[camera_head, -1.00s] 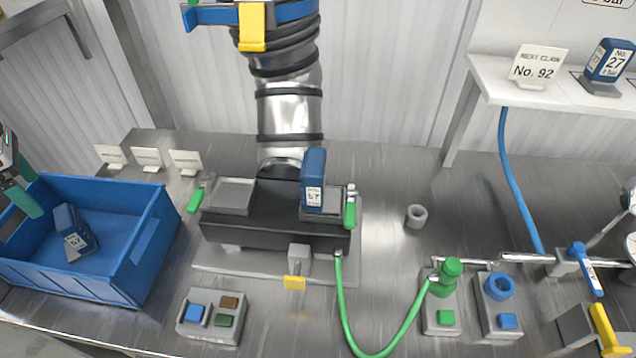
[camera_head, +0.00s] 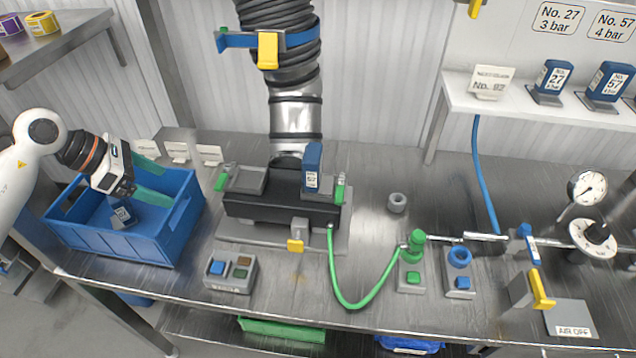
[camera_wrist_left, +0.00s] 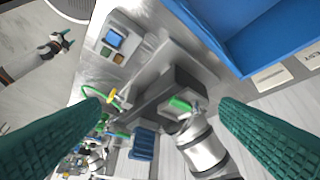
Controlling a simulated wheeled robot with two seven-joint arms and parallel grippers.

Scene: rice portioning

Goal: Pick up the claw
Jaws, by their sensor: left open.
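In the left wrist view the open fingers (camera_wrist_left: 160,105) point toward the bench, and the bin (camera_wrist_left: 275,35) is at the upper right. Another blue claw labelled 57 (camera_head: 313,165) stands in the dark fixture (camera_head: 280,208). A small dark gripper with teal tips (camera_wrist_left: 60,44), probably my right one, shows in the left wrist view.
Small white cards (camera_head: 177,151) stand behind the bin. A button box (camera_head: 231,271) is in front of the fixture. A green hose (camera_head: 350,304) loops to the valves at right. A shelf (camera_head: 520,112) holds blue claws and a No. 92 sign (camera_head: 491,82).

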